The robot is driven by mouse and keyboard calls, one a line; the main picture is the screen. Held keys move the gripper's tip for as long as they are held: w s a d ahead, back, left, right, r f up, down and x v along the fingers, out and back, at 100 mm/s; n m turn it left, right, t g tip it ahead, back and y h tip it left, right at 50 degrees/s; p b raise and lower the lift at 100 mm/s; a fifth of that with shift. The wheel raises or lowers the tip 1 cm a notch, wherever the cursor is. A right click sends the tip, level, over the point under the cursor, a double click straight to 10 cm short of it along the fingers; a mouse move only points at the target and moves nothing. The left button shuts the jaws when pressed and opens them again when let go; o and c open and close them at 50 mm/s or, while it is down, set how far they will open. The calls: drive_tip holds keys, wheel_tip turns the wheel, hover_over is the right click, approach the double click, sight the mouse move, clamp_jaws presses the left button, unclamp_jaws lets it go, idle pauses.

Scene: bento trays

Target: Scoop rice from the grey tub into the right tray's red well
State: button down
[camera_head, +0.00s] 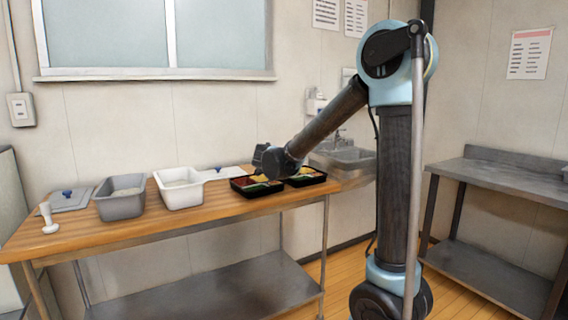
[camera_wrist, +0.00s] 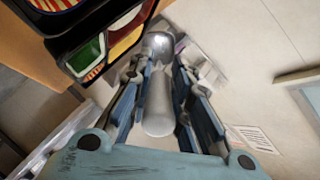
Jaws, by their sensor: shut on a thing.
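My gripper (camera_wrist: 158,75) is shut on a scoop with a pale handle (camera_wrist: 157,108) and a shiny round metal end (camera_wrist: 160,43) in the wrist view. Whether rice is in the scoop cannot be told. In the head view my gripper (camera_head: 266,157) is above the two black trays, and the scoop is hidden. The right tray (camera_head: 308,184) and the left tray (camera_head: 258,194) stand side by side with coloured wells. In the wrist view a black tray (camera_wrist: 78,62) shows green, yellow and red parts, left of the scoop. The grey tub (camera_head: 121,209) holds white rice.
A white tub (camera_head: 183,198) stands between the grey tub and the trays. A white upright tool (camera_head: 47,218) and a lid with a blue knob (camera_head: 66,201) are at the table's left. A sink (camera_head: 345,155) is behind on the right. The wooden front edge is clear.

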idle(0.3)
drive_tip(key=shift+r, duration=2.6)
